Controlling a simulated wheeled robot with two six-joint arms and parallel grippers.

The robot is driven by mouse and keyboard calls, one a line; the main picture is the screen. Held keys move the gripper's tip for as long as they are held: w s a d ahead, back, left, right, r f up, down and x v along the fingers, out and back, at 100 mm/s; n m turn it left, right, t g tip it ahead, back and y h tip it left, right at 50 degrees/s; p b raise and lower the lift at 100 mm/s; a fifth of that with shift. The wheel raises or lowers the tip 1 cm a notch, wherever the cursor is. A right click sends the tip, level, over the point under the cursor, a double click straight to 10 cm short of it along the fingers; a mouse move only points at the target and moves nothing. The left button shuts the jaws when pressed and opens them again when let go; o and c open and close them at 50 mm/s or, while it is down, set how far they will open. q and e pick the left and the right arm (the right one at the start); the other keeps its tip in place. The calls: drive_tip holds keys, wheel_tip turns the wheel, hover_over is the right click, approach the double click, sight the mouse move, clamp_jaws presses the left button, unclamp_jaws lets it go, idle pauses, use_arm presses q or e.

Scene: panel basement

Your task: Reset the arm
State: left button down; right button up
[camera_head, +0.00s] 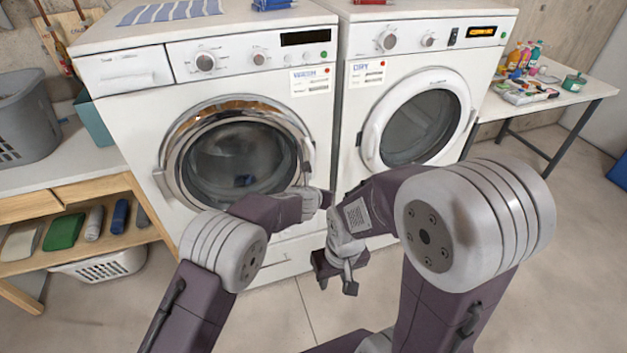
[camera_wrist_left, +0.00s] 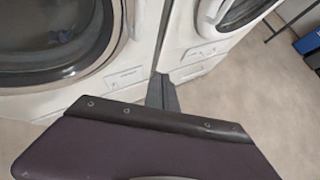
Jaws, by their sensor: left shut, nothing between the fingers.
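My left arm comes in from the left in the head view, and its wrist ends in front of the gap between the two machines, where my right arm partly covers it. In the left wrist view my left gripper (camera_wrist_left: 162,92) shows as dark fingers, shut together and empty. My right arm reaches in from the right with a bent elbow. My right gripper (camera_head: 336,283) points down over the floor in front of the machines, its fingers apart with nothing seen between them. The two wrists are close together.
A washer (camera_head: 120,112) and a dryer (camera_head: 352,155) stand just ahead, doors shut. A wooden shelf bench (camera_head: 95,187) with a grey basket (camera_head: 28,120) is at left. A table (camera_head: 570,97) with bottles is at right. Bare floor (camera_head: 560,260) lies at right.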

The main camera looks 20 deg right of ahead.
use_arm(q)
drive_tip(key=w+a+r+n+t+y, duration=0.1)
drive_tip(key=w+a+r+n+t, duration=0.1)
drive_tip(key=w+a+r, duration=0.9)
drive_tip(key=s+a+r+m+y+p, duration=0.1)
drive_tip(key=s+a+r+m, duration=0.1)
drive_tip(key=a, duration=0.6)
drive_tip(key=s+a+r+m+y, duration=0.1)
drive_tip(key=s+a+r, duration=0.15)
drive_tip(key=a, duration=0.55)
drive_tip(key=s+a+f+m+g, duration=0.2)
drive_tip(key=s+a+f+m, duration=0.1)
drive_tip(key=s+a+m, duration=0.75)
drive_tip(key=s+a+f+m+g+y, duration=0.1)
drive_tip(key=s+f+m+g, duration=0.1)
drive_tip(key=s+m, duration=0.3)
drive_tip(key=s+a+f+m+g, duration=0.2)
drive_tip(key=s+f+m, duration=0.3)
drive_tip(key=s, duration=0.5)
drive_tip(key=s+a+f+m+g+y, duration=0.1)
drive_tip(key=s+f+m+g, duration=0.2)
drive_tip(key=s+m, duration=0.4)
drive_tip(key=shift+s+a+f+y+p, duration=0.3)
drive_tip(key=shift+f+p, duration=0.05)
